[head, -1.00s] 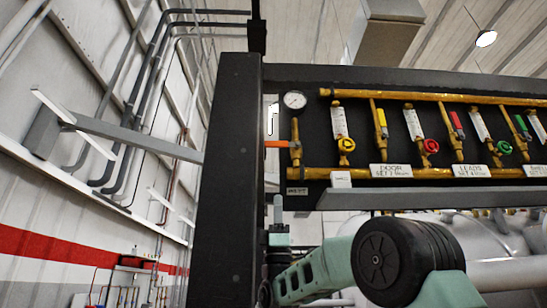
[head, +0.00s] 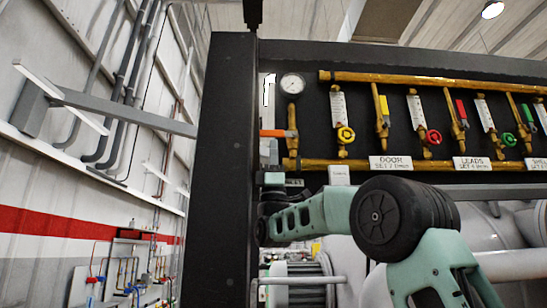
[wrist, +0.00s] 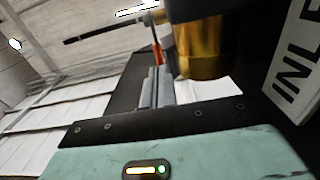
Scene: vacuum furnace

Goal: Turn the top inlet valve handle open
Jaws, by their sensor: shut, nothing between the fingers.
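The top inlet valve has an orange handle (head: 272,133) that lies level and points left from a brass valve body (head: 292,125) at the panel's left end. In the wrist view the handle (wrist: 157,53) is a thin orange bar just past my fingertips, left of the large brass part (wrist: 205,48). My gripper (wrist: 157,88) is shut and empty, its grey fingers aimed up towards the handle. Contact with the handle cannot be told.
A black post (head: 222,180) stands close left of my gripper. A pressure gauge (head: 292,84) sits above the valve. Brass pipes with yellow, red and green valves run to the right. An INLET sign (wrist: 300,62) is close on the right in the wrist view.

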